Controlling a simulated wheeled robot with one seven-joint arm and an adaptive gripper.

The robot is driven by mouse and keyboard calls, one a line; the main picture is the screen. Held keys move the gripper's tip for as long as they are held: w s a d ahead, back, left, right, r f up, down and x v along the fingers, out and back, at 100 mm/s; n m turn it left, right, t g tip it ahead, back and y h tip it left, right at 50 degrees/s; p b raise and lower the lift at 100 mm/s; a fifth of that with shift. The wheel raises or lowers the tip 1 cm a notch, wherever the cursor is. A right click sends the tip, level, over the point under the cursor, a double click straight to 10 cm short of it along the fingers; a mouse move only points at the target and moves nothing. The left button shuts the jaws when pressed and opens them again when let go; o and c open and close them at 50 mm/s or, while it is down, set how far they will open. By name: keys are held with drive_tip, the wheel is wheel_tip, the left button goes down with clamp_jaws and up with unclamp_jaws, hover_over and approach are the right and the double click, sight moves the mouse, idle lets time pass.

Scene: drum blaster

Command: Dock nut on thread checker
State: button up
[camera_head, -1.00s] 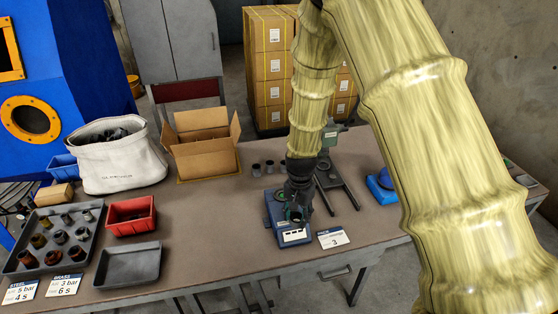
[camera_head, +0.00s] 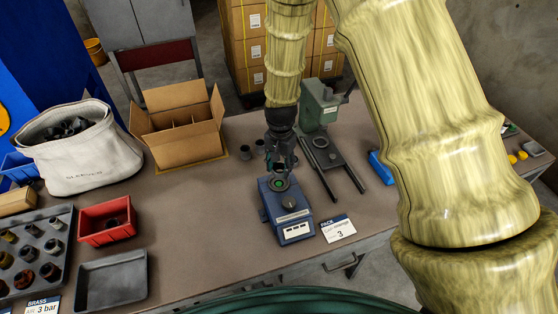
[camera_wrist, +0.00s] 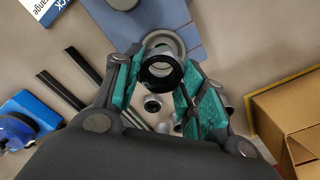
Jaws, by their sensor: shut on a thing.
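The thread checker (camera_head: 292,230) is a blue box on the table with a dark round knob and a white label. My gripper (camera_head: 280,168) is above the checker's back end, pointing down. In the wrist view my gripper (camera_wrist: 158,88) has its teal pads shut on a dark threaded nut (camera_wrist: 160,72). The nut overlaps the grey ring there; I cannot tell whether they touch.
A green machine (camera_head: 320,108) with two dark rails (camera_head: 332,163) stands behind right. Small grey cups (camera_head: 246,152) stand behind the gripper. A cardboard box (camera_head: 180,125), red bin (camera_head: 106,222) and grey tray (camera_head: 112,280) are left. A PACK card (camera_head: 338,228) lies right of the checker.

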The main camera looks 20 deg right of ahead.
drive_tip(key=shift+s+f, duration=0.2)
drive_tip(key=shift+f, duration=0.1)
drive_tip(key=f, duration=0.1)
drive_tip(key=w+f+b, duration=0.1)
drive_tip(key=f+b, duration=0.1)
drive_tip(key=shift+w+f, duration=0.35)
drive_tip(key=shift+f, duration=0.25)
drive_tip(key=shift+s+f+b, duration=0.1)
drive_tip(key=shift+s+b, duration=0.35)
drive_tip(key=shift+b, duration=0.05)
drive_tip(key=shift+w+f, duration=0.2)
drive_tip(key=shift+w, duration=0.05)
drive_tip(key=shift+s+r, duration=0.15)
drive_tip(key=shift+s, duration=0.05)
drive_tip(key=shift+w, duration=0.1)
drive_tip(key=shift+p, duration=0.4)
